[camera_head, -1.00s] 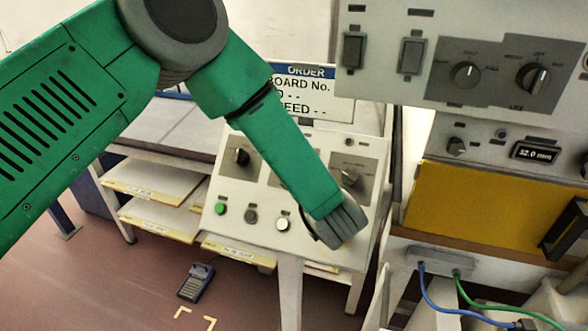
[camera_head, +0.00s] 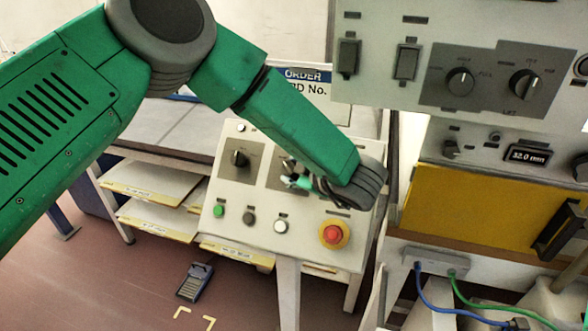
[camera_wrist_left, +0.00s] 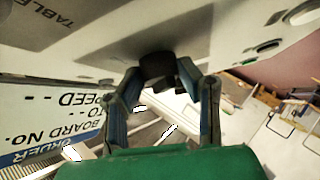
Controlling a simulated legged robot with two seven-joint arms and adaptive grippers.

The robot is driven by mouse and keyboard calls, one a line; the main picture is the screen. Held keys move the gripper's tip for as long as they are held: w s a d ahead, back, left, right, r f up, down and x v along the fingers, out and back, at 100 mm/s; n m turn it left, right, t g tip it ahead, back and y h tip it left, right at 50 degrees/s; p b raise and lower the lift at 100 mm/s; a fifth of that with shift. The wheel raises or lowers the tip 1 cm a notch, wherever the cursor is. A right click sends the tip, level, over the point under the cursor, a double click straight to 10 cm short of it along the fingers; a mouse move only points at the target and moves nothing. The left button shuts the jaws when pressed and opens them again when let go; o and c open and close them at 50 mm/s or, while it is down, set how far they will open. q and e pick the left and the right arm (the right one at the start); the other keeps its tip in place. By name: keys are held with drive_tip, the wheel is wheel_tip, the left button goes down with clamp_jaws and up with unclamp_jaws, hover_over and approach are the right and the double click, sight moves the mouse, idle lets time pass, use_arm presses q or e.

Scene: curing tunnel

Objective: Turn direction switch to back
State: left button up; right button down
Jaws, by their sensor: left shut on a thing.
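A sloped white control panel (camera_head: 232,222) stands in the middle of the head view. A black rotary knob (camera_head: 239,158) on a grey plate is at its upper left. My left gripper (camera_head: 290,178) is over the panel's upper middle, with its fingers pointing left. In the left wrist view my left gripper (camera_wrist_left: 160,78) is shut on a dark knob (camera_wrist_left: 157,66) on a grey plate. In the head view my arm and fingers mostly hide that knob. Its label and pointer cannot be read. The panel's upper right is covered by my wrist. My right gripper is not in view.
A red emergency button (camera_head: 333,234) sits just below my left wrist. Green (camera_head: 219,211), dark (camera_head: 249,218) and white (camera_head: 281,227) buttons line the panel's lower part. An upper cabinet (camera_head: 390,95) with more knobs overhangs at right. A foot pedal (camera_head: 196,282) lies on the floor.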

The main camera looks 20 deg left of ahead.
use_arm(q)
drive_tip(key=shift+f, duration=0.1)
drive_tip(key=o, duration=1.1)
drive_tip(key=shift+d, duration=0.1)
drive_tip(key=v, duration=1.2)
drive_tip(key=shift+f, duration=0.1)
drive_tip(key=shift+s+f, duration=0.1)
